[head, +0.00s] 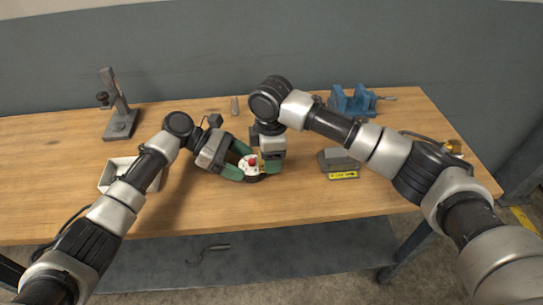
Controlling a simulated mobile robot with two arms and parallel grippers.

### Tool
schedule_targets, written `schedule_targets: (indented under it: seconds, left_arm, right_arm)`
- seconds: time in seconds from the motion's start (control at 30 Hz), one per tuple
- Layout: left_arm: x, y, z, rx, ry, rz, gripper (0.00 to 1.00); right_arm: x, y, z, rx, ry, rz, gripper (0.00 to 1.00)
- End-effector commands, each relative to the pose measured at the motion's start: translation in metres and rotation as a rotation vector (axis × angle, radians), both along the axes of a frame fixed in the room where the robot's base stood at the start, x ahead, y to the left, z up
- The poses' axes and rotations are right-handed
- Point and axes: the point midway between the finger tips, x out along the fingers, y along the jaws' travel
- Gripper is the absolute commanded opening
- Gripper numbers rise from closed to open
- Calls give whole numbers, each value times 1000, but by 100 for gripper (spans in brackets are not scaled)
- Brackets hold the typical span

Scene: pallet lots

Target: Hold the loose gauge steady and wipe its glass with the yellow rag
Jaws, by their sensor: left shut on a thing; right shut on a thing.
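The gauge (247,168) is small and round with a white face and a red mark, and sits on the wooden workbench near the front edge. My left gripper (241,164) comes from the left with its green fingers shut around the gauge. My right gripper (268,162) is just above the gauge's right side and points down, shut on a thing. A small yellow patch at its fingers looks like the yellow rag (261,165); most of it is hidden by the gripper. I cannot tell whether the rag touches the glass.
A white tray (106,178) stands at the left, partly behind my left arm. A grey stand (120,122) is at the back left. A blue vise (350,101) is at the back right. A grey box with a yellow label (338,163) sits right of the grippers. The bench front middle is clear.

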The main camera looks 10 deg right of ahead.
Motion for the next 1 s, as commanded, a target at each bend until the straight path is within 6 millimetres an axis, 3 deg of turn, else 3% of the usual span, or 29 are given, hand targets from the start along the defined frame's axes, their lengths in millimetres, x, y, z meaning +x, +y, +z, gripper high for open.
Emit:
schedule_targets:
  seconds: [0.47,1.0]
  left_arm:
    - [-1,-1,1,-3,-1,-5,37]
    - [0,-1,1,-1,0,-3,37]
  right_arm:
    - [9,-1,0,-1,-2,-2,38]
    - [-9,0,0,0,0,-1,38]
